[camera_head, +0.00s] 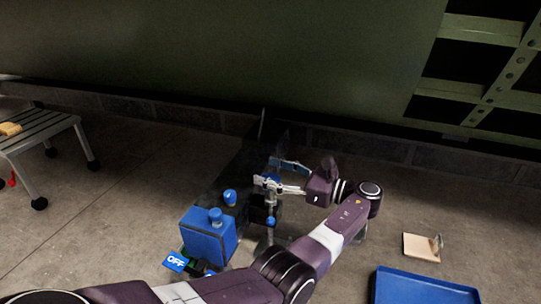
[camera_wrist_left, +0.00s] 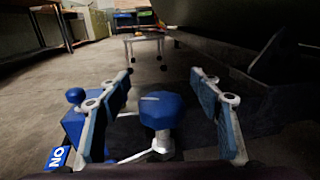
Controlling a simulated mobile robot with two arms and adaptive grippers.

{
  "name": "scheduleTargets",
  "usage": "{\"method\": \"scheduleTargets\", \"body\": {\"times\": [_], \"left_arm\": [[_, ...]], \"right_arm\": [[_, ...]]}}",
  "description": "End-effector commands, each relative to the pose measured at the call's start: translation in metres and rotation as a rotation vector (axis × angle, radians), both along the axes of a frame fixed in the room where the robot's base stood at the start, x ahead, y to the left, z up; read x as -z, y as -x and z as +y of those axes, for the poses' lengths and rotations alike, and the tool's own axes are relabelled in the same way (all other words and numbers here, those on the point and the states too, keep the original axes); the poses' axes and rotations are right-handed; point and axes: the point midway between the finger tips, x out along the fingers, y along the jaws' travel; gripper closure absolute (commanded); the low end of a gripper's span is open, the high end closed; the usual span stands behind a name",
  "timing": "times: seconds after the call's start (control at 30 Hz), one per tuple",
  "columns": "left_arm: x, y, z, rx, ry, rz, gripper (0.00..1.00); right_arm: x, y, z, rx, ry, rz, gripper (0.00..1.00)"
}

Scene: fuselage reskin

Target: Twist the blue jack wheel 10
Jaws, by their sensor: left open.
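The blue jack wheel (camera_wrist_left: 160,110) is a faceted blue knob on a grey stem, centred between the fingers in the left wrist view. What looks like the same wheel (camera_head: 230,198) is in the head view, left of the fingertips. My left gripper (camera_head: 264,173) is open and points left. In the left wrist view its two blue-padded fingers (camera_wrist_left: 161,78) stand on either side of the wheel, with a gap on both sides. I cannot tell how deep the wheel lies between them. My right gripper is not in view.
A dark green panel (camera_head: 220,50) rises behind. A step stool (camera_head: 40,135) is at left, a blue tray (camera_head: 420,290) at lower right.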

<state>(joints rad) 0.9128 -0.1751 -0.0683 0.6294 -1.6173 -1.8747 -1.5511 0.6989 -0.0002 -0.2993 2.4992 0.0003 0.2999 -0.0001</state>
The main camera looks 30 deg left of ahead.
Motion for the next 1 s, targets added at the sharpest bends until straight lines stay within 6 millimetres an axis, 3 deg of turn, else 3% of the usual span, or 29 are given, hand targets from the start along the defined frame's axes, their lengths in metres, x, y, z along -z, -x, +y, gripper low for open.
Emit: {"method": "scheduleTargets", "body": {"times": [0.2, 0.4, 0.83, 1.0], "left_arm": [[-0.043, 0.0, 0.001, -0.002, -0.002, -0.005, 0.41], [-0.069, 0.0, 0.001, -0.002, -0.001, -0.001, 0.41], [-0.075, 0.0, 0.002, 0.0, -0.001, 0.0, 0.41], [-0.074, -0.014, 0.02, 0.105, -0.023, -0.065, 0.41]], "right_arm": [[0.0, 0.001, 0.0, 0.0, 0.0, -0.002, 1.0], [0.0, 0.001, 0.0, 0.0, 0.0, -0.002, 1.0], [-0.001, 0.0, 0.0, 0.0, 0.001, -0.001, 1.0], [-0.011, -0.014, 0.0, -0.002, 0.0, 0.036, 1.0]]}}
